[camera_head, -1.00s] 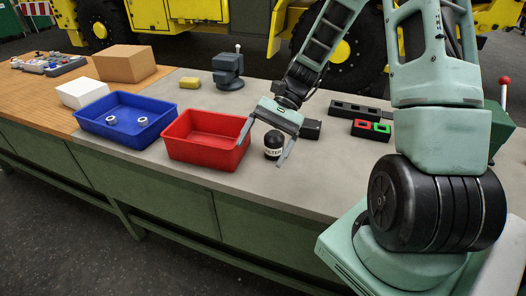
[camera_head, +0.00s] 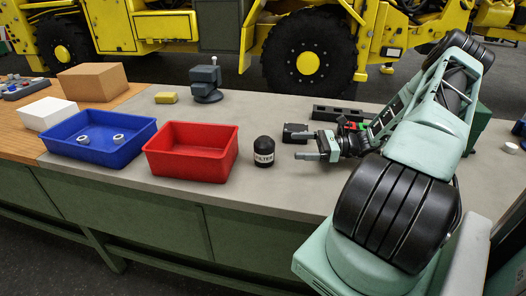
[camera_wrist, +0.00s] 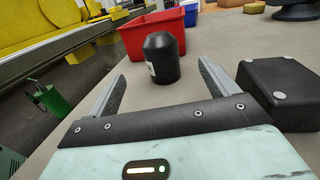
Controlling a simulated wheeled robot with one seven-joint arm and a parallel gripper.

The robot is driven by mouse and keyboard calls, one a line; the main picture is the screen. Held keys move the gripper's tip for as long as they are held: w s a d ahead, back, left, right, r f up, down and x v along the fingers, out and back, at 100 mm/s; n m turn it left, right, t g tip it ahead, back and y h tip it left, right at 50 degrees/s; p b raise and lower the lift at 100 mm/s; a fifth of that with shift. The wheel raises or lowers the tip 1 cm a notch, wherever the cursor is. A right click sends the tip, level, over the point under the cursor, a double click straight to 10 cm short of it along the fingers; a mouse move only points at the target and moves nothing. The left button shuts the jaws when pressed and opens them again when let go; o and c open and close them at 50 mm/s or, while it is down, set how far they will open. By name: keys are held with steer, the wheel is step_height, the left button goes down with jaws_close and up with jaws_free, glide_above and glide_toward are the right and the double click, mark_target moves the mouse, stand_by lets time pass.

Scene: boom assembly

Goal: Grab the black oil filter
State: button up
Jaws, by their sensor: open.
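The black oil filter (camera_head: 264,152) stands upright on the grey bench top, just right of the red bin. It has a domed top and a white label band with dark letters. It also shows in the wrist view (camera_wrist: 161,58), ahead of my gripper and roughly in line with the gap between the fingers. My gripper (camera_head: 297,146) is low over the bench to the right of the filter and points left at it. Its two fingers (camera_wrist: 158,85) are apart with nothing between them. The filter appears beyond the fingertips.
The red bin (camera_head: 190,172) stands close behind the filter from my gripper's side. A black box (camera_wrist: 280,92) is close beside the right finger in the wrist view. A blue bin (camera_head: 62,146) with two white rings, a vise (camera_head: 206,82) and a yellow block (camera_head: 166,97) are farther left.

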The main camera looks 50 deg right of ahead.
mark_target(258, 145)
steer(key=p+x, duration=0.2)
steer(key=x, duration=1.1)
steer(key=shift+w+a+f+p, duration=0.15)
steer(key=shift+w+a+p, duration=0.05)
steer(key=shift+w+p, duration=0.1)
steer(key=c, duration=1.2)
steer(key=shift+c, duration=0.2)
